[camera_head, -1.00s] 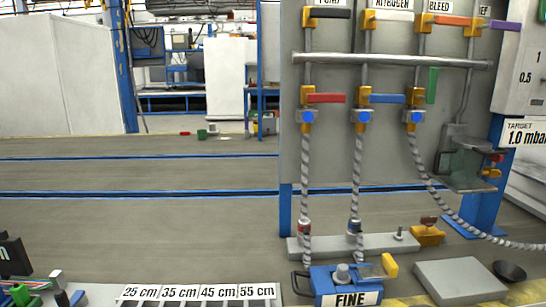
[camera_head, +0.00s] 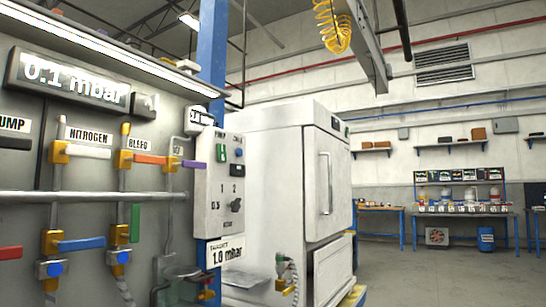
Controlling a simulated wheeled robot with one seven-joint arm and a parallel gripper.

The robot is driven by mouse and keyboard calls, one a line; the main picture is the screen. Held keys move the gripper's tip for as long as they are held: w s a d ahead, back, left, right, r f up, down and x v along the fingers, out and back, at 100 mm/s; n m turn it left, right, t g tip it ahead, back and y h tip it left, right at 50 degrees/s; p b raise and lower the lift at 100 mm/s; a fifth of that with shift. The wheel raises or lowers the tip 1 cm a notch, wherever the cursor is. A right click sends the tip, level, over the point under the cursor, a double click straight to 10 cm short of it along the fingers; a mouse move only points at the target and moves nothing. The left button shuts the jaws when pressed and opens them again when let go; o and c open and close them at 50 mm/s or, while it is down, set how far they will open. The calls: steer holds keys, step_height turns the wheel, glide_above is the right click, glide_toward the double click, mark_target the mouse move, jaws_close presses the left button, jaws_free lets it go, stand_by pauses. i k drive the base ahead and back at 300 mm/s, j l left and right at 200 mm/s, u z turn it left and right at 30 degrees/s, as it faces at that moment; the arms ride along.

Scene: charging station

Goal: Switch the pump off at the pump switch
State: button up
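A pale control box (camera_head: 218,185) is fixed at the right end of the grey valve panel. A green pump switch (camera_head: 221,153) sits at its upper left, under a small label that appears to read PUMP. Whether the switch is on or off is too small to tell. A blue button (camera_head: 239,153) is beside it to the right. A dark knob (camera_head: 236,205) is lower down, near the marks 0.5, 1 and 2. My gripper is not in view.
The panel (camera_head: 85,215) carries a display (camera_head: 70,80) reading 0.1 mbar, a horizontal pipe (camera_head: 90,197) and several coloured valve handles. A 1.0 mbar sign (camera_head: 226,252) hangs below the box. A white cabinet (camera_head: 290,180) stands behind. Open floor (camera_head: 425,275) lies at the right.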

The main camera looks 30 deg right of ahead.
mark_target(221, 155)
steer(key=z, duration=0.4)
steer(key=l, duration=0.5)
steer(key=i+l, duration=0.15)
steer(key=l, duration=0.25)
steer(key=i+l+z, duration=0.15)
steer(key=l, duration=0.2)
steer(key=i+l, duration=0.25)
steer(key=i+j+z, duration=0.15)
steer(key=i, duration=0.3)
